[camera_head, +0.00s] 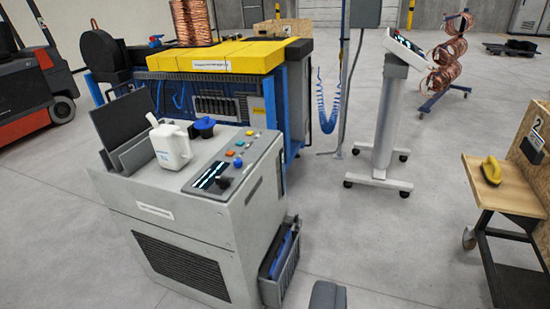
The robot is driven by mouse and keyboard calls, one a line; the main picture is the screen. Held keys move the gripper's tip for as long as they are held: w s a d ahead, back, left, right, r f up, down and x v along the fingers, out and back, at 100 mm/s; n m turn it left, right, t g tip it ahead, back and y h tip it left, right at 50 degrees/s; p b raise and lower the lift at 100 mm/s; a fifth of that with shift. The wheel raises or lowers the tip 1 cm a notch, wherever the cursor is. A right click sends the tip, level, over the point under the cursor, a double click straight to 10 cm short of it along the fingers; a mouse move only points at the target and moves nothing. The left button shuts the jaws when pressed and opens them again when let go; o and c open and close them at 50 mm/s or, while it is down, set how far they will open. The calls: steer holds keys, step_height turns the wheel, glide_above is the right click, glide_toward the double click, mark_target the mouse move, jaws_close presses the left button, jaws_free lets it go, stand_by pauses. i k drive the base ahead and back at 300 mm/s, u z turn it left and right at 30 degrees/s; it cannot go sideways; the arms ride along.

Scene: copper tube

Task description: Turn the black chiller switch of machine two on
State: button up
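A grey cabinet machine (170,228) with a slatted vent stands left of centre. Small coloured buttons (238,143) sit further back. I cannot read the labels, so I cannot tell which machine this is or which way the switches are set. A dark grey rounded piece at the bottom edge seems to be my gripper (327,296). It is apart from the panel, in front and to its right; its fingers are not distinguishable.
A white jug (170,145) and a blue-topped item (204,125) stand on the cabinet. A yellow-topped machine (215,57) is behind it. A wheeled pedestal console (388,110) and a wooden bench (510,190) with a "2" sign stand right. Grey floor between is clear.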

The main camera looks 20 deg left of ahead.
mark_target(222, 183)
steer(key=u, duration=0.15)
steer(key=i, duration=1.5)
steer(key=u, duration=0.85)
